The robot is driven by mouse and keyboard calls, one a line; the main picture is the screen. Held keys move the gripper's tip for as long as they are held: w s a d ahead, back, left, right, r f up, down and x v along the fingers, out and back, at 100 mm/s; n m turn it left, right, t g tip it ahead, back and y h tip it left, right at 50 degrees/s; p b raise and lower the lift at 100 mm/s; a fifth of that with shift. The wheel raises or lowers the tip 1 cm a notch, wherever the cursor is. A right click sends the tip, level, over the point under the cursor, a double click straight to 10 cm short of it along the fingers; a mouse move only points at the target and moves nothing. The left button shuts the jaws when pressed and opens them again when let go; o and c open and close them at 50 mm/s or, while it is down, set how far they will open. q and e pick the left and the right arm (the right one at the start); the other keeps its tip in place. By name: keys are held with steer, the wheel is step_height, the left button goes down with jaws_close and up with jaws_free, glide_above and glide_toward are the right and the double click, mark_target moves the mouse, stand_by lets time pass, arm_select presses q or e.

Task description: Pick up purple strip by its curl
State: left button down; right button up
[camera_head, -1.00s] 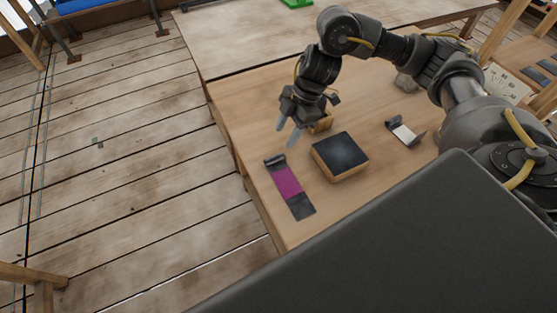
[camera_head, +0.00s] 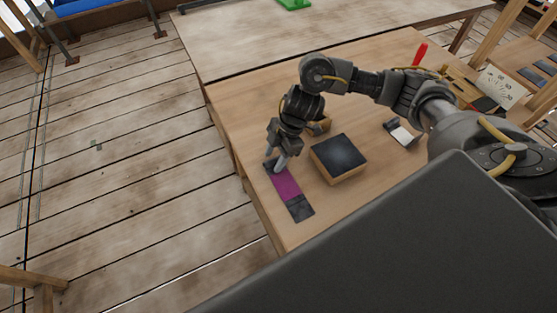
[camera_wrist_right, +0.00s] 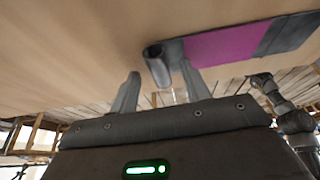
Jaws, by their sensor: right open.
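The purple strip (camera_head: 287,186) lies flat on the wooden table, with dark grey sections at both ends. Its far end rises into a dark curl, which shows clearly in the right wrist view (camera_wrist_right: 157,62). My right gripper (camera_head: 278,168) is low over the curled end and partly covers it in the head view. In the right wrist view, its two fingers (camera_wrist_right: 160,85) are apart, and the curl appears between them, near the fingertips. The fingers are not closed on it. My left gripper is not in view.
A wooden block with a dark top (camera_head: 340,155) stands just right of the strip. A small white and dark piece (camera_head: 402,133) lies further right. A red-handled tool (camera_head: 420,54) is at the back right. The table's left edge is close to the strip.

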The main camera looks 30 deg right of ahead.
jaws_close()
steer(key=shift+r, duration=0.1)
stand_by(0.3)
steer(key=shift+r, duration=0.55)
steer(key=s+d+r+b, duration=0.2)
steer(key=s+d+r, duration=0.6)
steer(key=d+r, duration=0.3)
steer(key=shift+s+d+r, duration=0.15)
steer(key=shift+s+r, duration=0.05)
steer(key=shift+r, duration=0.2)
